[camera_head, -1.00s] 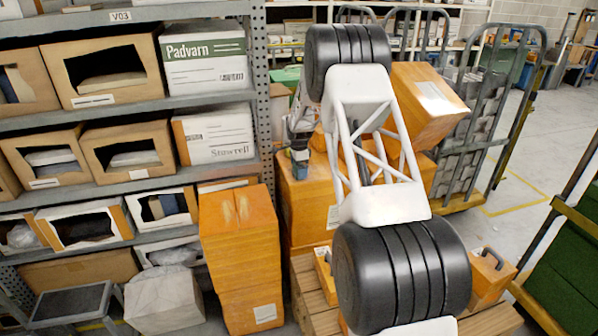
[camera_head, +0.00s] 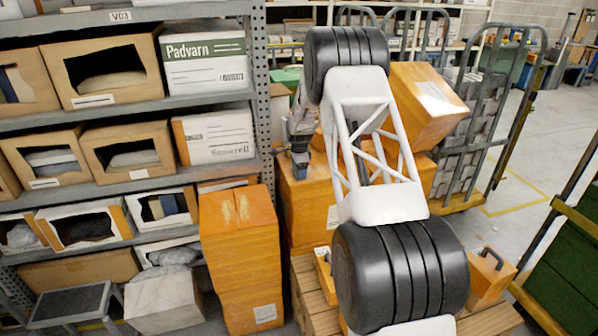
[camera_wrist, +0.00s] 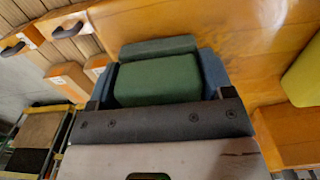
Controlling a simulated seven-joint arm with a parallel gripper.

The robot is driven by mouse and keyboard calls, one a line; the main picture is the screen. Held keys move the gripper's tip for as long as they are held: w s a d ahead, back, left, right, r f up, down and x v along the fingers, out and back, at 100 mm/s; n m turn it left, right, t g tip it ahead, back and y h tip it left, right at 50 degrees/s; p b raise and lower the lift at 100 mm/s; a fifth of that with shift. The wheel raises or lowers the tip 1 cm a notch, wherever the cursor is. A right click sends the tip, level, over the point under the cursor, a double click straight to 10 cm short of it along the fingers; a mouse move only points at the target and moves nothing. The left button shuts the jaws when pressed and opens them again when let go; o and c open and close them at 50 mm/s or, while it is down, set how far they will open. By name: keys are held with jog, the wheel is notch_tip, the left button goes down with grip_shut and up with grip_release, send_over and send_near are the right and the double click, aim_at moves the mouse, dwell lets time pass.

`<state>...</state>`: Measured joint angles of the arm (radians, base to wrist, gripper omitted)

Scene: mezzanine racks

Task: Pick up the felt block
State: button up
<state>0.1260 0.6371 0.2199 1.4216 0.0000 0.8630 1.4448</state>
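In the wrist view, a green block with rounded edges and a matte, felt-like face (camera_wrist: 158,80) lies just beyond the dark bar of my gripper (camera_wrist: 162,92). A darker green strip (camera_wrist: 158,47) shows along its far side; I cannot tell whether it is part of the same block. In the head view, my gripper (camera_head: 300,162) is small, over the orange box; the block cannot be made out there.
The orange box (camera_head: 305,205) stands on a wooden pallet (camera_head: 312,290). Stacked orange boxes (camera_head: 240,250) and a grey shelf rack (camera_head: 130,188) with cartons stand at left. A tilted orange box (camera_head: 425,105) and a wire cage trolley (camera_head: 478,125) are at right. A yellow-green object (camera_wrist: 303,75) is at the wrist view's right edge.

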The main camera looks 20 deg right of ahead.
jog(key=shift+c, duration=0.8)
jog(key=shift+r, duration=0.1)
jog(key=shift+r, duration=1.45)
jog(key=shift+s+r, duration=0.2)
jog(key=shift+r, duration=0.05)
jog(key=s+a+r, duration=0.1)
jog(key=s+a, duration=0.1)
jog(key=s, duration=1.3)
jog(key=shift+s+r, duration=0.2)
jog(key=shift+s, duration=0.05)
